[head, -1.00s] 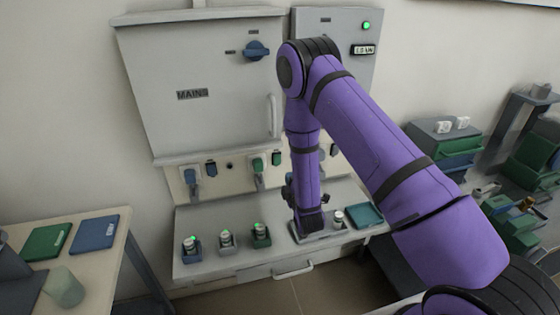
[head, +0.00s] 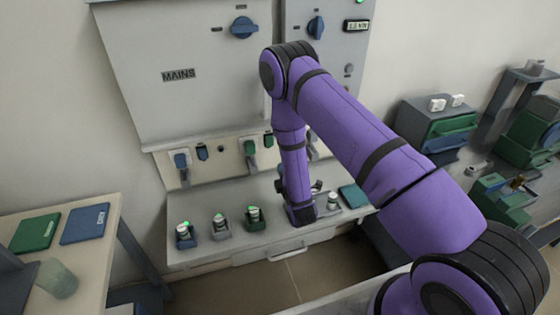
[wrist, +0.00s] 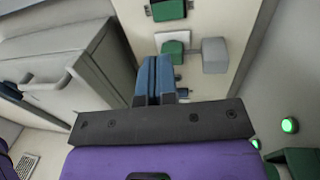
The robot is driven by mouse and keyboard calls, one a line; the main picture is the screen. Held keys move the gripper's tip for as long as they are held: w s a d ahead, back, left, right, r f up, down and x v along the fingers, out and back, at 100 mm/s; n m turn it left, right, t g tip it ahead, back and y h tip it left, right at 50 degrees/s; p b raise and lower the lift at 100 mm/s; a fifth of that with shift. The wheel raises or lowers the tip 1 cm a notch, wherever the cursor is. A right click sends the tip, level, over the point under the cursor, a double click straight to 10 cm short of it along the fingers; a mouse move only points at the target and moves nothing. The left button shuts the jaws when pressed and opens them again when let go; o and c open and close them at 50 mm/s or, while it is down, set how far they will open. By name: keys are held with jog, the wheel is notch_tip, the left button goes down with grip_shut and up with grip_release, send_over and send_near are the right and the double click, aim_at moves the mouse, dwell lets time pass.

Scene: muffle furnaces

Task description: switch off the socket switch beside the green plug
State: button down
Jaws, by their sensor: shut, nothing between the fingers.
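The green plug (head: 250,148) sits in a white socket plate on the strip below the mains cabinet. The green socket switch (head: 269,140) is just right of it. In the wrist view the green plug (wrist: 174,48) shows on its white plate beyond my fingers, and the green switch (wrist: 168,10) in its dark frame is at the top edge. My gripper (wrist: 152,72) is shut and empty, its blue fingers pointing toward the plug and overlapping the plate's lower edge in that view. Contact cannot be told. In the head view my arm hides the fingers.
A blue plug (head: 181,160) and blue switch (head: 202,152) are farther left on the strip. Several small holders with green-lit tops stand on the ledge (head: 240,238) below. My arm partly covers the strip's right part. A side table (head: 95,250) stands at left.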

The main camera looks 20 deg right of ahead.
aim_at(271, 139)
jog(key=w, duration=0.4)
jog(key=w+r, duration=0.1)
jog(key=w, duration=0.7)
jog(key=shift+w+r, duration=0.2)
jog(key=shift+r, duration=0.2)
jog(key=shift+w+r+g, duration=0.15)
jog(key=shift+w+g, duration=0.1)
jog(key=shift+g, duration=0.15)
jog(key=shift+s, duration=0.1)
